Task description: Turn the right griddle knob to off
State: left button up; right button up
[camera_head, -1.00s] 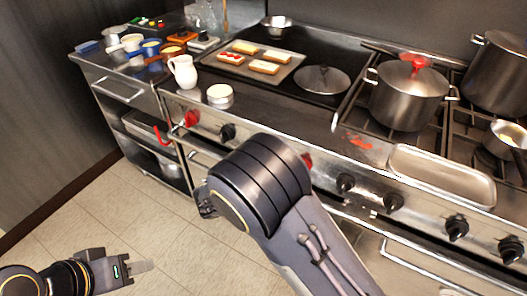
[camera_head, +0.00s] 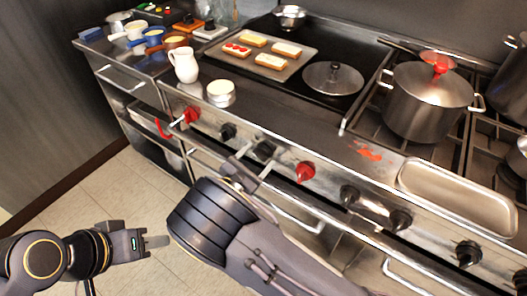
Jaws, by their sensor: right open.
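A red knob (camera_head: 305,171) sits on the stove's front panel below the right part of the black griddle (camera_head: 345,50). Another red knob (camera_head: 192,115) is on the panel further left, with a black knob (camera_head: 227,132) beside it. I cannot tell from the picture which one is the right griddle knob. My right gripper (camera_head: 250,168) is open and empty in front of the panel, left of the nearer red knob and apart from it. Its wrist partly hides its fingers. My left gripper (camera_head: 157,242) is low at the left over the floor, away from the stove; its jaws are unclear.
A tray (camera_head: 262,68) of toasts and a lid (camera_head: 333,78) lie on the griddle. A white jug (camera_head: 184,64) and a round container (camera_head: 221,93) stand near the edge. A pot (camera_head: 425,100) and a long pan (camera_head: 455,198) are at right. Several black knobs and rails line the front.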

jog(key=shift+c, duration=0.4)
jog(key=c, duration=0.9)
jog(key=shift+f+m+b, duration=0.15)
jog(key=shift+m+b, duration=0.15)
jog(key=shift+b, duration=0.3)
jog(key=m+b, duration=1.1)
jog(key=b, duration=0.5)
jog(key=shift+f, duration=0.2)
jog(key=shift+s+r+m+b, duration=0.1)
jog(key=shift+r+m+b, duration=0.1)
jog(key=shift+m+b, duration=1.05)
jog(key=o, duration=1)
